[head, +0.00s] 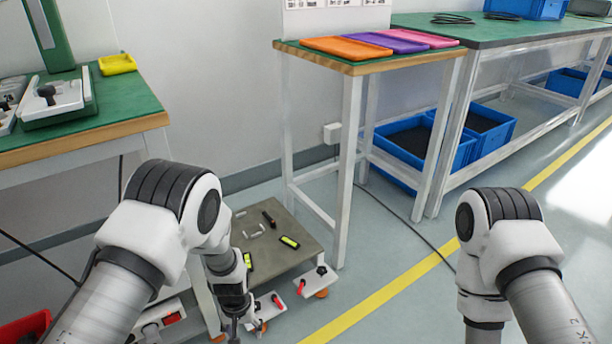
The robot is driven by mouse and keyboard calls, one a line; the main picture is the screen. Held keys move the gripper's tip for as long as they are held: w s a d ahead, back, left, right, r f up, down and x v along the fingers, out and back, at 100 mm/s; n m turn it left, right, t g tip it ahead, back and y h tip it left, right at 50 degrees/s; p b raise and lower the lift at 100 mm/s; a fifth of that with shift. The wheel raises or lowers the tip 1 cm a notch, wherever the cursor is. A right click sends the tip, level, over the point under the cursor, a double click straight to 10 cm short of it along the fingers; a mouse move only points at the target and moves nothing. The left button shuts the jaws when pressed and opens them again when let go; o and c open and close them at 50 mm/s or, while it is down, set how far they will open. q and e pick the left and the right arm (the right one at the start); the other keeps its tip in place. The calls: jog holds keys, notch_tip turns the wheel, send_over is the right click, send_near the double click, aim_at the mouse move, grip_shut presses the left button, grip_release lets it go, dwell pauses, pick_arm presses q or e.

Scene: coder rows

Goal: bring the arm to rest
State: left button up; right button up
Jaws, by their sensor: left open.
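My left arm comes in from the lower left and bends down at a white and black joint. Its gripper (233,328) points down at the bottom edge of the head view, open, near the front left of a low grey platform. Only part of the fingers shows. My right arm comes in from the lower right and also bends down. Its gripper is below the picture edge and hidden.
The low platform (280,262) carries small dark and yellow-green items. A small table (352,67) holds orange, purple and pink trays. Blue crates (490,130) sit under the long bench. Floor is clear at right.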

pick_arm(q)
jog(key=s+a+r+g+p, duration=0.1)
jog(key=s+a, duration=0.2)
jog(key=s, duration=0.7)
jog(key=s+a+p, duration=0.2)
jog(key=s+a, duration=0.2)
jog(key=s, duration=0.5)
jog(key=s+a+r+g+p, duration=0.1)
jog(key=s+a, duration=0.2)
jog(key=s, duration=0.7)
notch_tip(320, 180, up, 38)
jog(key=w+t+p, duration=0.1)
jog(key=t+p, duration=0.1)
jog(key=p, duration=3.6)
jog(key=shift+w+r, duration=0.2)
jog(key=shift+w, duration=0.15)
pick_arm(e)
notch_tip(320, 180, up, 42)
pick_arm(q)
jog(key=shift+d, duration=0.1)
pick_arm(e)
jog(key=shift+s+r, duration=0.1)
jog(key=shift+r, duration=0.05)
